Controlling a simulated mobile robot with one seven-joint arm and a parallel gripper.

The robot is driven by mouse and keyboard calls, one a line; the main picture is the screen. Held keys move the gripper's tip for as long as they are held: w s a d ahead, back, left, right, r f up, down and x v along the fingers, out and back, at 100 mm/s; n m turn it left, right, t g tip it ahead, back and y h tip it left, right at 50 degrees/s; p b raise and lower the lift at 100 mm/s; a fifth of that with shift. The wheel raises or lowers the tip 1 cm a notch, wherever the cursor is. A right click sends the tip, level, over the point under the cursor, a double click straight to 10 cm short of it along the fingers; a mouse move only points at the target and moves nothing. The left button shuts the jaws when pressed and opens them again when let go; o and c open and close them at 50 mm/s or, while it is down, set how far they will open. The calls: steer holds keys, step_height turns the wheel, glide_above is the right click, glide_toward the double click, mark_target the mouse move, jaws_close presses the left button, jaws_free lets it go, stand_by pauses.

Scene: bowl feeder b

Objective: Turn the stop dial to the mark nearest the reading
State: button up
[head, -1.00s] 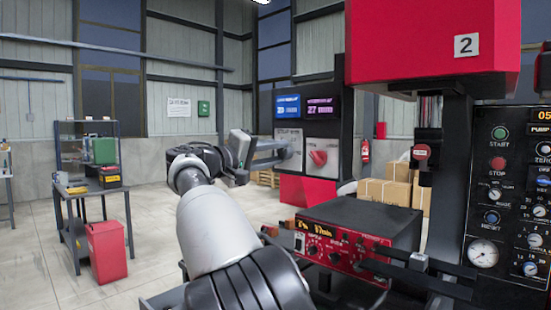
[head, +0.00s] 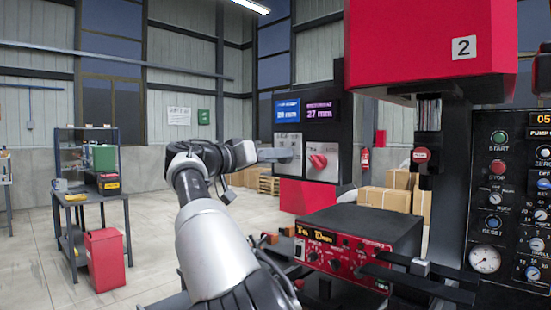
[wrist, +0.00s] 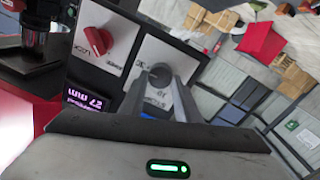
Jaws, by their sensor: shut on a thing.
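My gripper (head: 284,155) reaches the left of two pale dial plates (head: 289,141) on a dark cabinet. In the wrist view its two fingers (wrist: 161,82) are shut on a dark grey dial (wrist: 160,73), on the plate (wrist: 186,58) with partly covered lettering. In the head view the gripper hides this dial. A red dial (head: 318,161) on the right plate stands free; it also shows in the wrist view (wrist: 99,40). Above, a blue display (head: 287,111) has a number too blurred to be sure of, and a purple display (head: 319,112) reads 27 mm.
A red-fronted control box (head: 340,245) stands below and right of my arm. A red press head (head: 430,45) overhangs at the right, beside a black gauge panel (head: 505,190). Cardboard boxes (head: 384,198) lie behind.

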steer(key=shift+m, duration=0.4)
steer(key=o, duration=1)
steer(key=shift+o, duration=0.2)
steer(key=v, duration=1.7)
steer(key=shift+s, duration=0.1)
